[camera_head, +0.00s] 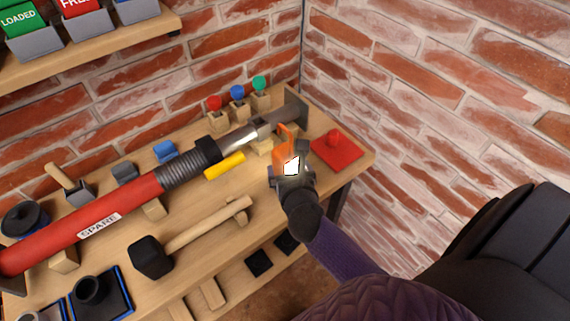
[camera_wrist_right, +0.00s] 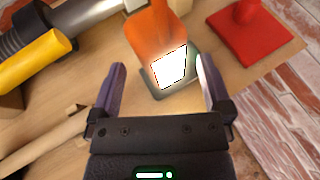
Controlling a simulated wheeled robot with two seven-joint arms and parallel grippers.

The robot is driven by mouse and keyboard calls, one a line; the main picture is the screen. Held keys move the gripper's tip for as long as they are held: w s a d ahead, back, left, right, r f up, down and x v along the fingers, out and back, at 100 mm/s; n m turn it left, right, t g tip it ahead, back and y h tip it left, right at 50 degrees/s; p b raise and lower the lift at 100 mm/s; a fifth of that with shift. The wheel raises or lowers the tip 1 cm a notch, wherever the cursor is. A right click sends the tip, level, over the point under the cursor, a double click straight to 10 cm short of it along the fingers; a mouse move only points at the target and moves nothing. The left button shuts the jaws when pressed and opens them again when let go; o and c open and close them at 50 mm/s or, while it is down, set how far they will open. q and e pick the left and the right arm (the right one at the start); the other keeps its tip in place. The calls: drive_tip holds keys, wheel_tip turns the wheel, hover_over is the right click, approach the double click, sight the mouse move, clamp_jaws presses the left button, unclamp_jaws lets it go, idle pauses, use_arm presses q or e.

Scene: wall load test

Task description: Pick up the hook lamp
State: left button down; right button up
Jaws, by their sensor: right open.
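The hook lamp (camera_head: 281,148) is orange with a bright white lit panel, and stands near the right end of the wooden workbench. In the right wrist view the hook lamp (camera_wrist_right: 152,38) lies ahead of and between the two fingers, with its glowing face toward me. Its lower part rests by a dark plate. My right gripper (camera_head: 290,172) is at the lamp in the head view, partly covering its base. In the right wrist view my right gripper (camera_wrist_right: 160,85) is open, one finger on each side of the lit panel, with a gap on the left. My left gripper is not in view.
A red square block with a knob (camera_head: 336,149) sits right of the lamp. A yellow cylinder (camera_head: 225,165) and a long red and grey tube marked SPARE (camera_head: 120,205) lie left. A mallet (camera_head: 152,257) lies in front. Brick walls (camera_head: 420,80) close the back and right.

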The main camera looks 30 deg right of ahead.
drive_tip(key=b+x, duration=0.1)
drive_tip(key=x, duration=0.4)
drive_tip(key=shift+a+f+b, duration=0.1)
drive_tip(key=shift+f+b, duration=0.1)
drive_tip(key=shift+b, duration=0.1)
drive_tip(key=shift+c, duration=0.3)
drive_tip(key=c, duration=0.5)
drive_tip(key=shift+r, duration=0.1)
clamp_jaws()
